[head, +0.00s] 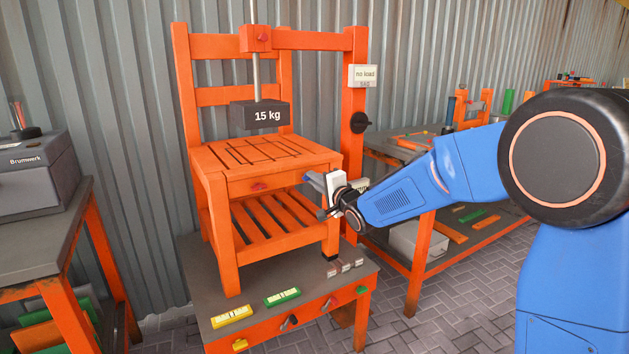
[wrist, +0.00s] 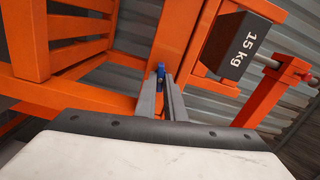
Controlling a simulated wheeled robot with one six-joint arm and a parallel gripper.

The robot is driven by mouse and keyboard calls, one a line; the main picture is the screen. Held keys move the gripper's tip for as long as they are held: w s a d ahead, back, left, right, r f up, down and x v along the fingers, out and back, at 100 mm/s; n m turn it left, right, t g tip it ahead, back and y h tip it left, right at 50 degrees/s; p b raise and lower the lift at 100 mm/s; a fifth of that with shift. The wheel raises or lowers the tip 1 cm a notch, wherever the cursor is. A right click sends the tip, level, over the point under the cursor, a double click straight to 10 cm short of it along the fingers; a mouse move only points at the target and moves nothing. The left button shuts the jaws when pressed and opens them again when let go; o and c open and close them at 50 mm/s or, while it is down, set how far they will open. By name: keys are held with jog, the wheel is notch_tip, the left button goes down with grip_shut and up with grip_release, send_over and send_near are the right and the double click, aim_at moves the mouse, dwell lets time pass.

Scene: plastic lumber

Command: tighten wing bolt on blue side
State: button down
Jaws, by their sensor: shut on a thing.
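An orange slatted chair-like frame (head: 262,185) stands upright on a grey-topped orange stand (head: 260,300). My gripper (head: 312,178) is at the right side of its seat, near the front right corner. In the wrist view the two grey fingers (wrist: 163,90) are close together, with a small blue wing bolt (wrist: 160,69) between their tips. They are shut on it. The bolt sits against the orange seat rail. In the head view the gripper hides this bolt. A red wing bolt (head: 261,186) shows on the front seat rail, apart from the gripper.
A dark 15 kg weight (head: 265,115) hangs on a rod above the seat. A "no load" display (head: 364,74) is on the right post. Yellow (head: 231,316) and green (head: 282,297) labelled blocks lie on the stand. A workbench (head: 425,240) stands behind my arm.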

jog(key=shift+f+m, duration=0.1)
jog(key=shift+m, duration=0.5)
jog(key=c, duration=1.9)
grip_release()
jog(key=shift+o, duration=0.2)
jog(key=shift+d, duration=0.1)
jog(key=v, duration=1.7)
jog(key=shift+s+d, duration=0.1)
jog(key=shift+s, duration=0.05)
jog(key=shift+d, duration=0.1)
